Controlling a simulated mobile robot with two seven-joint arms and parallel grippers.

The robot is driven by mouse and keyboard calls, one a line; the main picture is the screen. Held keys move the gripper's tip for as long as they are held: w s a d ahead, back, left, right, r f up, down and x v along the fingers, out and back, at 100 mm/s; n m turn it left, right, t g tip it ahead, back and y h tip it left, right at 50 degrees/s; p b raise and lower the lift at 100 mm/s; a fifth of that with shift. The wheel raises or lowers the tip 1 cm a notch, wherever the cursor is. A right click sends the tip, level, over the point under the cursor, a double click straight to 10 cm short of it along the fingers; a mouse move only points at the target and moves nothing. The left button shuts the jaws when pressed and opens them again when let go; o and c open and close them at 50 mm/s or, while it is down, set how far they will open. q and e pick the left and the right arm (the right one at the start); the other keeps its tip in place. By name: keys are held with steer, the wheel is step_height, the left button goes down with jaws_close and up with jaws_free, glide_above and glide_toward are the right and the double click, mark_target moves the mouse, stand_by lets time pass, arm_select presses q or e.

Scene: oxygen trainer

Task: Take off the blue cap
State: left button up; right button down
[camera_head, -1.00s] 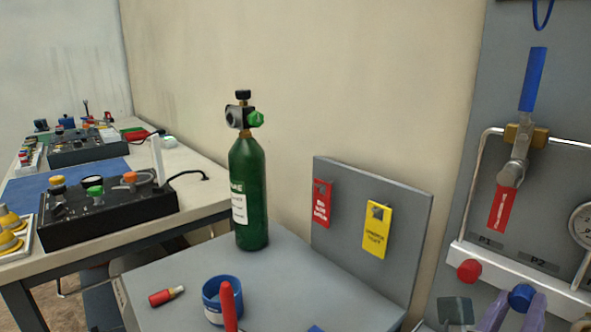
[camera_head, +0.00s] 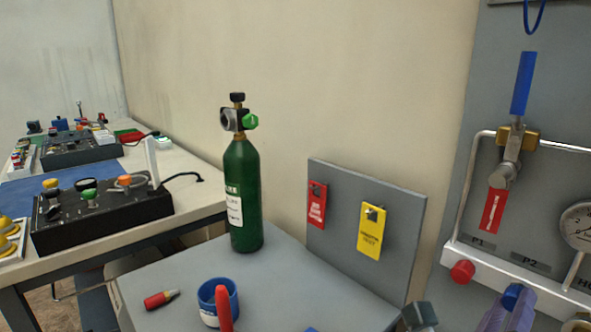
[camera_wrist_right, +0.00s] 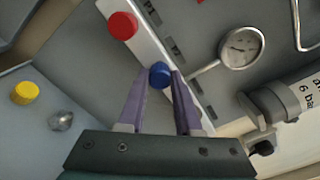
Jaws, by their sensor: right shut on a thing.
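The blue cap (camera_head: 512,296) is at the lower right in the head view, in line with the red cap on the pale rail of the wall panel. In the right wrist view the blue cap (camera_wrist_right: 160,75) sits between the tips of my right gripper (camera_wrist_right: 160,80), at the edge of the rail. The purple fingers of my right gripper (camera_head: 508,305) are shut on it, one on each side. Whether the cap is still seated on its port cannot be told. My left gripper is not in view.
A red cap (camera_head: 462,271) is close by on the rail (camera_head: 540,284). A gauge (camera_wrist_right: 241,47) is near the right finger. A yellow cap (camera_wrist_right: 25,92) lies to the left. A green cylinder (camera_head: 243,195) and a blue cup (camera_head: 207,306) stand on the grey table.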

mark_target(513, 305)
steer(key=shift+p+v, duration=0.45)
steer(key=shift+v, duration=1.7)
steer(key=shift+d, duration=0.1)
